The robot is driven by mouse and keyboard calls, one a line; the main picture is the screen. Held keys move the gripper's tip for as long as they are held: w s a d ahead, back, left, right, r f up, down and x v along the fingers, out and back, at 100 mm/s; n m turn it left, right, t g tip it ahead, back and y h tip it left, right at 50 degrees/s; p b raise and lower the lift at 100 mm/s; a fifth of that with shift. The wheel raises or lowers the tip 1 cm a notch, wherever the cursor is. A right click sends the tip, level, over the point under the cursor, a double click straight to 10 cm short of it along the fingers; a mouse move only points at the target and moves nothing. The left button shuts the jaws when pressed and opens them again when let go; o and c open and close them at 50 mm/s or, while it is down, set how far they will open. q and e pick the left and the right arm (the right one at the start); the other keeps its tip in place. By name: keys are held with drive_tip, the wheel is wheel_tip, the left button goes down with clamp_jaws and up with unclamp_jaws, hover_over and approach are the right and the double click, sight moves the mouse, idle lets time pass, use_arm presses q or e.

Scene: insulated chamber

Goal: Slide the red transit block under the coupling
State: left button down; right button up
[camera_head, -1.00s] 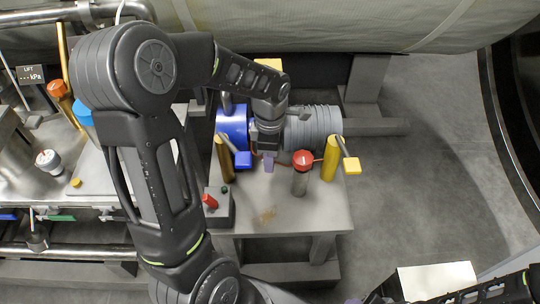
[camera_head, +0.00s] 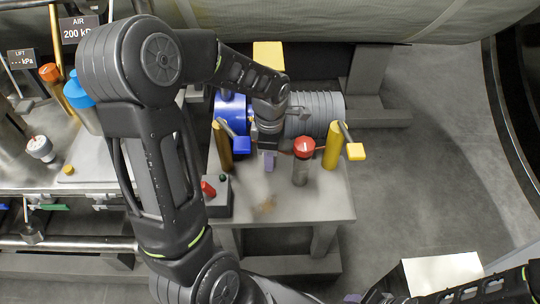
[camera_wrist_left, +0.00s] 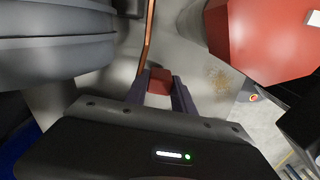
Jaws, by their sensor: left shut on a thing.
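The red transit block (camera_wrist_left: 160,80) sits between the fingertips of my left gripper (camera_wrist_left: 160,92) in the left wrist view, which is shut on it. In the head view my left gripper (camera_head: 268,161) hangs over the bench between the blue motor (camera_head: 229,110) and the grey ribbed housing (camera_head: 315,114). My wrist hides the coupling region there, and the block cannot be made out. The ribbed housing also fills the upper left of the wrist view (camera_wrist_left: 50,45). My right gripper (camera_head: 368,297) is partly visible at the bottom edge; its jaws are unclear.
A small control box with a red switch (camera_head: 219,195) is at the bench's left. A copper-coloured pipe (camera_wrist_left: 147,40) runs near the block. The bench front (camera_head: 310,205) is clear.

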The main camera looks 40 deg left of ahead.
use_arm(q)
drive_tip(key=shift+f+b, duration=0.5)
drive_tip(key=shift+f, duration=0.1)
drive_tip(key=c, duration=1)
unclamp_jaws()
drive_tip(key=shift+r+p, duration=0.6)
drive_tip(key=shift+r, duration=3.35)
